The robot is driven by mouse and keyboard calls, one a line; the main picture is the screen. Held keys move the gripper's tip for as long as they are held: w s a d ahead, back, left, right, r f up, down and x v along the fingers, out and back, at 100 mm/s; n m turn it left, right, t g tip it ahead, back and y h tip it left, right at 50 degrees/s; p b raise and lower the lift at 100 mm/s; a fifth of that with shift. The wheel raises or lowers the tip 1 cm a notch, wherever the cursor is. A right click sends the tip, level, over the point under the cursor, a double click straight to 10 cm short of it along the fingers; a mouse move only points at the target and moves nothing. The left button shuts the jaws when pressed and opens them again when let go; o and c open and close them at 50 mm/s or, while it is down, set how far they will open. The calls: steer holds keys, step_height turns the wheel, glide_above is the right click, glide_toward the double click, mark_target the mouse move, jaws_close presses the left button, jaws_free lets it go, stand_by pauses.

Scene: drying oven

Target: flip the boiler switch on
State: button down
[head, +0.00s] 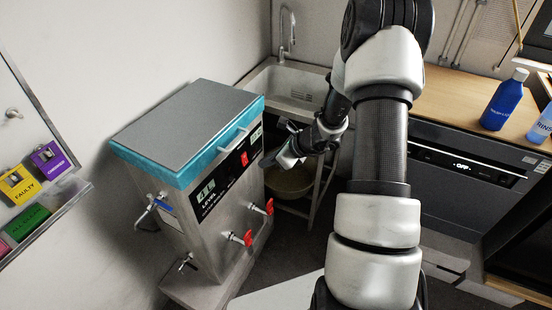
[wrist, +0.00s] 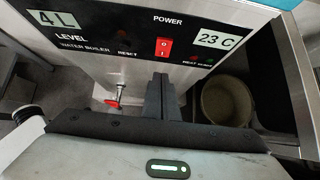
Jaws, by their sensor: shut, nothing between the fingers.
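The water boiler (head: 232,225) is a steel box with a teal-edged grey lid, standing left of centre in the head view. Its black front panel (wrist: 95,38) fills the top of the wrist view. The red power switch (wrist: 163,47) sits on that panel under the word POWER; it also shows in the head view (head: 244,159). I cannot tell which way its rocker is tipped. My gripper (wrist: 160,77) is shut and empty. Its fingertips appear just below the switch in the wrist view, apparently apart from it. In the head view my gripper (head: 266,161) is just right of the panel.
Red-handled taps (head: 248,238) stick out of the boiler front below the panel. A sink (head: 300,85) and a round pot (wrist: 226,101) are to the right. Labels on the panel read 4 L and 23 C. A counter with blue bottles (head: 503,103) is at far right.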

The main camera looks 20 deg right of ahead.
mark_target(245, 158)
steer(key=shift+w+a+f, duration=0.25)
steer(key=shift+w+a, duration=0.3)
steer(key=shift+w, duration=0.1)
steer(key=shift+w+a+f, duration=0.3)
steer(key=shift+w+a, duration=0.3)
steer(key=shift+w+a+f, duration=0.25)
steer(key=shift+w+a, duration=0.3)
steer(key=shift+w, duration=0.1)
steer(key=shift+w+a+b, duration=0.15)
steer(key=shift+b, duration=0.85)
steer(key=shift+t, duration=0.3)
steer(key=shift+w+a+r+p, duration=0.1)
steer(key=shift+r+p, duration=0.5)
steer(key=shift+r, duration=0.3)
